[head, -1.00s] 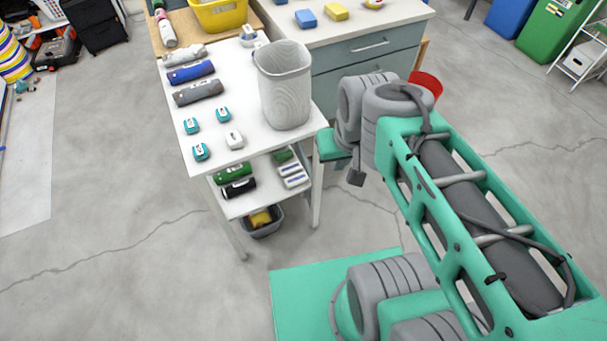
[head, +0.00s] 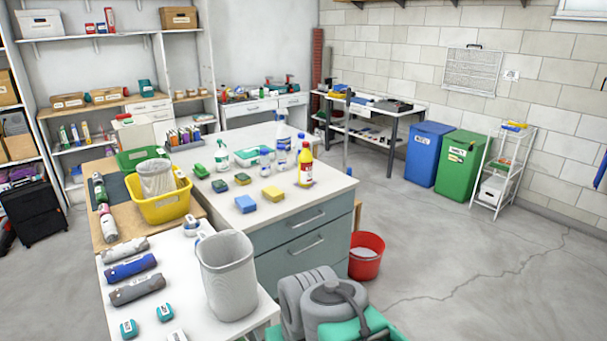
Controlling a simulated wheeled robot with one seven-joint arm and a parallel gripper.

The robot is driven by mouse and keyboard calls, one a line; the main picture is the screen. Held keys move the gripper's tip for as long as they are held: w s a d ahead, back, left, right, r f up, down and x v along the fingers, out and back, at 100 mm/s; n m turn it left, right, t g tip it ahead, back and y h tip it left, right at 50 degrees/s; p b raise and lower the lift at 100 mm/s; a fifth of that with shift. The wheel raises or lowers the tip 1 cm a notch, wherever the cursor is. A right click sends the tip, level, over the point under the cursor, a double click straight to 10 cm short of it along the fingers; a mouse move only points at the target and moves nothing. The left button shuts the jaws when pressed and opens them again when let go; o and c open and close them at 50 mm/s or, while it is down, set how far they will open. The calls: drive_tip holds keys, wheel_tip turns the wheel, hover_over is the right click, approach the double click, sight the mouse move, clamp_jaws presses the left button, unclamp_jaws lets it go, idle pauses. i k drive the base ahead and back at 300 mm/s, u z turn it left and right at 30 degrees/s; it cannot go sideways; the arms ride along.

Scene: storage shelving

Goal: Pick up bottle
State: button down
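Several bottles stand upright on the white top of the grey-blue drawer cabinet (head: 301,233) in the head view. A clear spray bottle with a green head (head: 221,158) stands further left. I cannot tell which bottle is meant.
A white table (head: 188,320) at front left holds a grey bin (head: 228,277) and rolled items. Sponges and small boxes lie around the bottles. A yellow basket (head: 160,204) stands left of them. A red bucket (head: 366,256) is on the floor. Floor to the right is clear.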

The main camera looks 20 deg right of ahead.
sight(305, 158)
drive_tip(key=z, duration=1.5)
drive_tip(key=i, duration=2.3)
drive_tip(key=u, duration=3.5)
drive_tip(key=i, duration=0.55)
